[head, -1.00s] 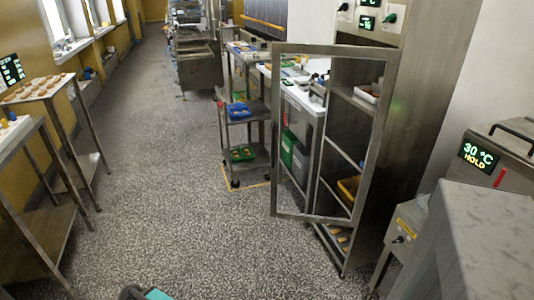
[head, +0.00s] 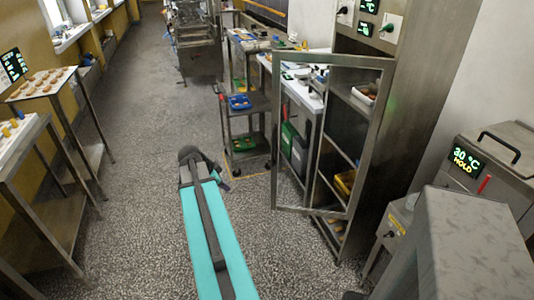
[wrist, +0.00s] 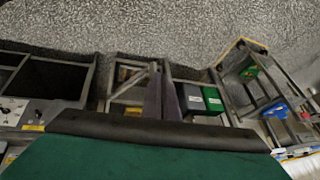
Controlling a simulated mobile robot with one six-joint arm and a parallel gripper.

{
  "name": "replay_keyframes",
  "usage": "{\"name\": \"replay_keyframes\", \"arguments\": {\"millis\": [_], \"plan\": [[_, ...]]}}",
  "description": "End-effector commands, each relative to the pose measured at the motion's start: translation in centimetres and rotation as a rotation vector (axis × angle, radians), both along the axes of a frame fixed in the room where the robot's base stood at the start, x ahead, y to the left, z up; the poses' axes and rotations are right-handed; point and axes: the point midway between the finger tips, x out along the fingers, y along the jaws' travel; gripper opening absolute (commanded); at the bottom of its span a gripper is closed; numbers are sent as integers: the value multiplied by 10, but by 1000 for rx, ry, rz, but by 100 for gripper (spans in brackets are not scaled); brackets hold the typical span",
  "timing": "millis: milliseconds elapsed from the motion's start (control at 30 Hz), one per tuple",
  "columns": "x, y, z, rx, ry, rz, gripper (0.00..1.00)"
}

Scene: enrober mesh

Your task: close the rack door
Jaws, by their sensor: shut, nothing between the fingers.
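The rack door (head: 275,130), a metal frame with a see-through middle, stands open at the front of the tall steel rack (head: 408,120). Its free upright edge is on the left, swung out over the aisle. Shelves with trays show through and beside it. My gripper shows in the wrist view (wrist: 163,95) as two dark fingers held together, empty. In the head view my arm reaches into the aisle left of the door, with its dark end apart from the door; the fingertips are hard to make out there. The wrist view shows frames and shelves beyond the fingers, small and steeply angled.
A wheeled cart (head: 248,104) with blue and green trays stands behind the door's free edge. A steel table with buns (head: 45,85) lines the left. A machine reading 30 °C HOLD (head: 500,160) is at right. The speckled aisle floor (head: 130,200) is clear.

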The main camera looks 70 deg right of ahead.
Motion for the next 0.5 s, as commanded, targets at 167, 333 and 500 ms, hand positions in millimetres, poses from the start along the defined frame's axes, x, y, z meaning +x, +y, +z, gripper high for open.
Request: {"name": "replay_keyframes", "arguments": {"millis": [167, 333, 500], "plan": [[-48, -57, 82, -119, -89, -244, 0], [-82, -86, 127, -195, -145, -395, 0], [-96, -95, 142, -225, -166, -452, 0]]}}
